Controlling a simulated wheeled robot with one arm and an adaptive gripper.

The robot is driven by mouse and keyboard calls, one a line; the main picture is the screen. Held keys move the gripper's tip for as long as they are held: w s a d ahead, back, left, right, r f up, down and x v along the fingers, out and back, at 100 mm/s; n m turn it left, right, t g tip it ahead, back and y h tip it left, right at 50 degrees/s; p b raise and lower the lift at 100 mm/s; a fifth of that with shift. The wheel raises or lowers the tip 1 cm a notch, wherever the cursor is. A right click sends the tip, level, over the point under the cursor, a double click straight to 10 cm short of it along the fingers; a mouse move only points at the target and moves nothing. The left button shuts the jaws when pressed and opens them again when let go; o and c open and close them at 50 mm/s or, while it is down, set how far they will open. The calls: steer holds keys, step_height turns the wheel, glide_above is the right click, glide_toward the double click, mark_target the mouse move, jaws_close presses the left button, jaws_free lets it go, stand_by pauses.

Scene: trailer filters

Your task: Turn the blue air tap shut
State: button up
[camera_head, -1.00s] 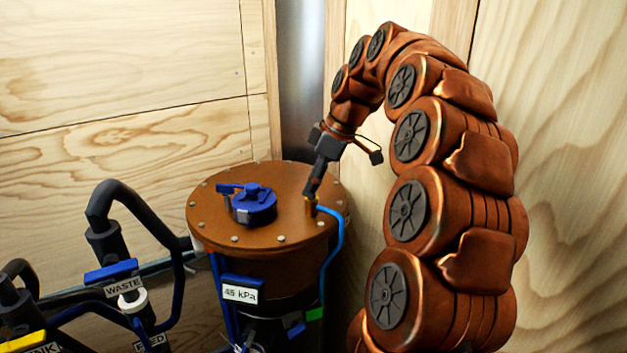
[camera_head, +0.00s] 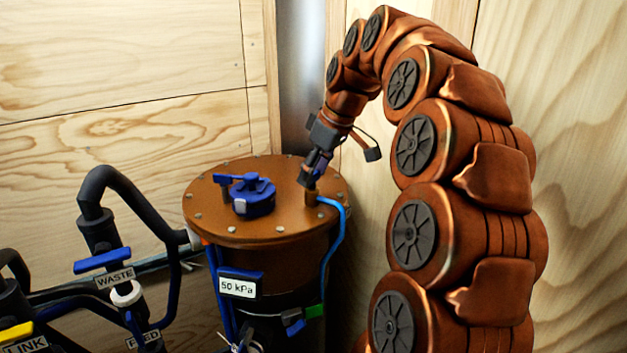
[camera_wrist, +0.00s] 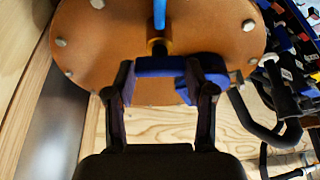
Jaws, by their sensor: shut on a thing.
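The blue air tap shows in the wrist view as a blue handle (camera_wrist: 163,66) on a brass fitting (camera_wrist: 158,46) at the edge of the copper-brown lid. A light blue hose (camera_head: 337,212) runs from this fitting. My gripper (camera_wrist: 167,80) is shut on the blue handle, with one dark finger at each end. In the head view my gripper (camera_head: 308,180) sits right at the fitting on the lid's right side and hides most of the handle. The handle lies crosswise in the wrist view.
The round bolted lid (camera_head: 270,225) also carries a larger blue cap (camera_head: 252,197). A display (camera_head: 239,288) on the vessel reads 50 kPa. Blue-handled WASTE (camera_head: 102,261) and FEED valves with black pipes stand at the left. Plywood walls are close behind and right.

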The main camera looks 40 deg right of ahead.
steer(key=m+h+b, duration=0.1)
steer(key=m+b, duration=0.1)
steer(key=m, duration=0.1)
steer(key=m+h+b, duration=0.1)
steer(key=m, duration=0.2)
steer(key=shift+a+f+m+t+b, duration=0.1)
steer(key=shift+a+m+t+b, duration=0.05)
steer(key=shift+m+t+b, duration=0.2)
steer(key=m+g+h+b, duration=0.1)
steer(key=m+h, duration=0.1)
steer(key=m, duration=0.2)
steer(key=shift+a, duration=0.1)
steer(key=shift+m+g+h+b, duration=0.35)
steer(key=shift+m+h+b, duration=0.05)
steer(key=shift+m, duration=1.05)
steer(key=o, duration=1.2)
steer(key=shift+c, duration=0.2)
steer(key=shift+a, duration=0.1)
